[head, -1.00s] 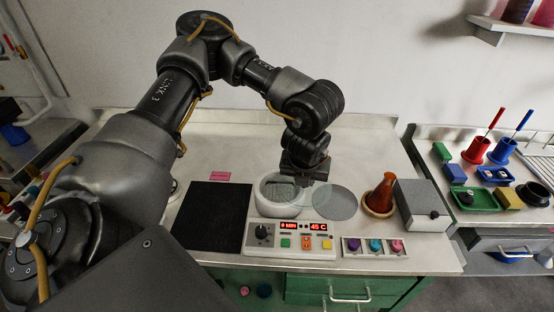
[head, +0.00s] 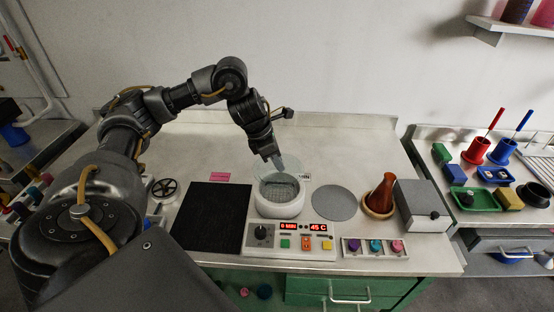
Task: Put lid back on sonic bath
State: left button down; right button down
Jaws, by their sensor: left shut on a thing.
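The sonic bath (head: 279,211) is a round white tub with a mesh basket (head: 281,192) inside, standing behind its control panel (head: 290,240). My left gripper (head: 276,163) points down at the bath's back edge and is shut on a pale, see-through lid (head: 266,167). The lid shows behind and above the bath's back rim, and the front of the bath is uncovered. Whether the lid touches the rim I cannot tell. My right gripper is not in view.
A grey round disc (head: 334,203) lies right of the bath, a black mat (head: 213,217) left. Further right stand a brown flask (head: 381,196) and a grey box (head: 421,205). Coloured pots (head: 375,247) sit in front. The back of the bench is clear.

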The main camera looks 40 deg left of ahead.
aim_at(277, 170)
pick_arm(q)
jog(key=shift+f, duration=0.1)
notch_tip(277, 170, down, 4)
jog(key=b, duration=0.4)
jog(key=shift+f+b, duration=1)
jog(key=shift+f, duration=0.1)
jog(key=shift+w+d+r, duration=0.1)
jog(key=shift+d+r, duration=0.05)
dwell(0.5)
jog(key=shift+f, duration=0.2)
dwell(1.1)
jog(key=c, duration=0.7)
grip_release()
jog(key=shift+o, duration=0.2)
